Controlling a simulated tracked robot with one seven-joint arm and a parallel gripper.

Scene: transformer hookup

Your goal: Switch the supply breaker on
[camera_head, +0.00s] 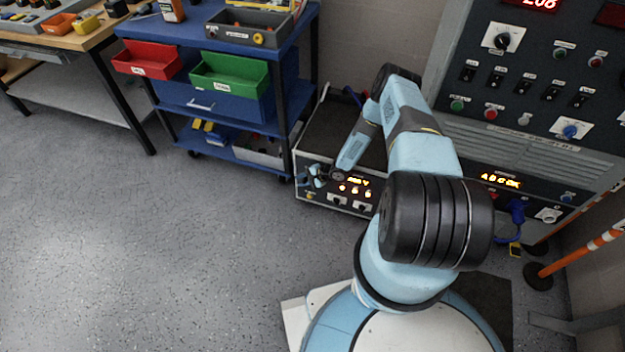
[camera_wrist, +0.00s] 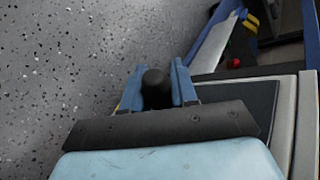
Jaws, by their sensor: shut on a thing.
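The supply unit (camera_head: 326,200) is a low box on the floor with a dark top, a lit orange display and lit lamps on its front. My gripper (camera_head: 314,178) is at the left end of that front. In the wrist view my gripper (camera_wrist: 158,82) has its two blue fingers on either side of a black round-ended handle (camera_wrist: 156,78), shut on it. The handle appears to be the supply breaker's, but its base and its on or off position are hidden. The dark top of the supply unit (camera_wrist: 247,108) shows at the right of the wrist view.
A blue cart (camera_head: 283,48) with a red bin (camera_head: 148,60) and a green bin (camera_head: 228,72) stands left behind the supply unit. A tall control panel (camera_head: 530,95) stands at the right, with orange-striped posts (camera_head: 577,258) beside it. The floor at left is clear.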

